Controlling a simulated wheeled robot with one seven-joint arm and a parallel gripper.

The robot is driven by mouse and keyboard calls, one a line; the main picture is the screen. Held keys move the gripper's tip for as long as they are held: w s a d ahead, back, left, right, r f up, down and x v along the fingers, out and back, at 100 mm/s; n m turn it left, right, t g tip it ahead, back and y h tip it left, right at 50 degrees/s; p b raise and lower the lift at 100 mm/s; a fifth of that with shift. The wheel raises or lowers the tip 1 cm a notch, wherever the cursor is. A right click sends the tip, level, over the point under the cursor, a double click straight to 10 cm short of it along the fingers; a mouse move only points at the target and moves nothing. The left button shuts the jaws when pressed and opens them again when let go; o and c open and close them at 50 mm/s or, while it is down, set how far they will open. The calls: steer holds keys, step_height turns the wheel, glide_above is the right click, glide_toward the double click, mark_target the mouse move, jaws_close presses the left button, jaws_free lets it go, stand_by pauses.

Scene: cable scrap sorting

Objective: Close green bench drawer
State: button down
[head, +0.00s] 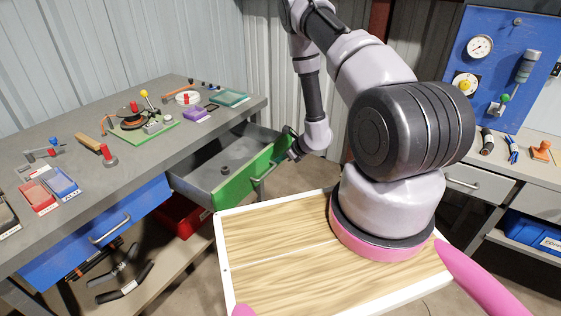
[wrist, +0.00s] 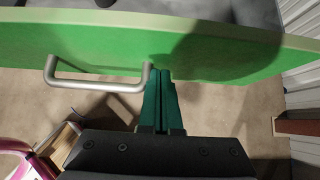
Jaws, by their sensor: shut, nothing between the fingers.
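The green bench drawer (head: 237,180) is pulled out from the grey workbench, and its open inside shows a small dark round item. Its metal handle (head: 265,173) is on the green front. In the wrist view the green front (wrist: 210,50) spans the top of the picture, with the handle (wrist: 100,84) left of centre. My gripper (wrist: 160,72) is shut and empty, with its fingertips at the lower edge of the front, just right of the handle; I cannot tell whether they touch. In the head view my gripper (head: 293,153) is at the right end of the drawer front.
A blue drawer (head: 95,232) is in the same bench, left of the green one. Tools and trays lie on the workbench top (head: 115,165). A red bin (head: 180,216) stands on the shelf below. Another bench with a blue panel (head: 500,60) is at the right.

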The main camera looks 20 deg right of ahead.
glide_above(232, 153)
steer(key=shift+s+d, duration=0.3)
steer(key=shift+s, duration=0.05)
steer(key=shift+w+a+r, duration=0.15)
steer(key=shift+w+a, duration=0.05)
